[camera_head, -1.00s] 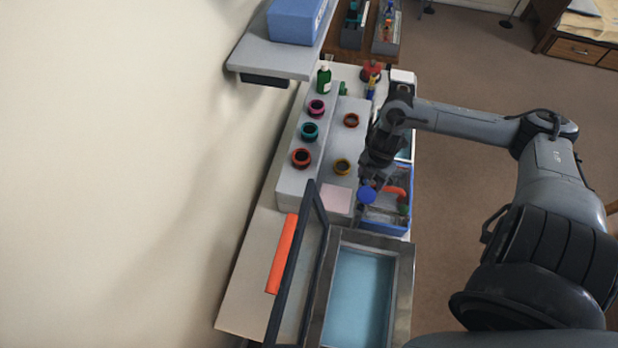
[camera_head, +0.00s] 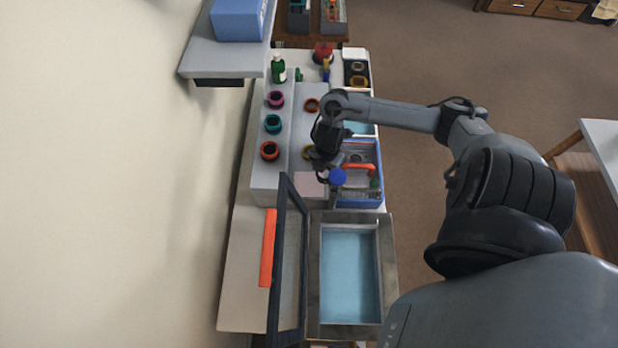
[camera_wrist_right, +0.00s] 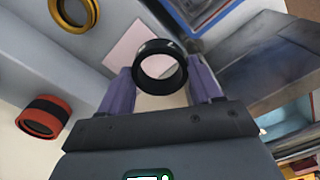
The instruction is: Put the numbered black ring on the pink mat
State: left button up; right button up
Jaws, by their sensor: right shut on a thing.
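The black ring (camera_wrist_right: 160,67) is held between the two purple fingers of my right gripper (camera_wrist_right: 161,85) in the right wrist view. Its opening faces the camera, and I cannot read any numbers on it. The pink mat (camera_wrist_right: 132,47) lies beyond the ring, partly covered by it in this view. In the head view, the pink mat (camera_head: 308,185) is a small pale square on the grey surface. My right gripper (camera_head: 326,166) is at the mat's upper right edge, pointing down. The ring is hard to make out there. My left gripper is not in view.
Red (camera_head: 270,151), teal (camera_head: 273,124) and magenta (camera_head: 276,100) rings stand on the raised grey step. An orange ring (camera_head: 312,105) and a yellow ring (camera_wrist_right: 75,12) stand lower. A blue tray (camera_head: 382,194) is right of the mat. A metal basin (camera_head: 387,268) is in front.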

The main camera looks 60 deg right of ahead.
jog(key=w+f, duration=0.1)
jog(key=w+a+f, duration=0.1)
jog(key=w, duration=0.1)
jog(key=w+a+f, duration=0.1)
jog(key=shift+w, duration=0.4)
jog(key=shift+a+f, duration=0.1)
jog(key=shift+f, duration=1.95)
jog(key=shift+f+b, duration=0.1)
jog(key=shift+b, duration=0.25)
jog(key=o, duration=1)
jog(key=shift+o, duration=0.2)
notch_tip(320, 180, up, 12)
jog(key=p, duration=0.4)
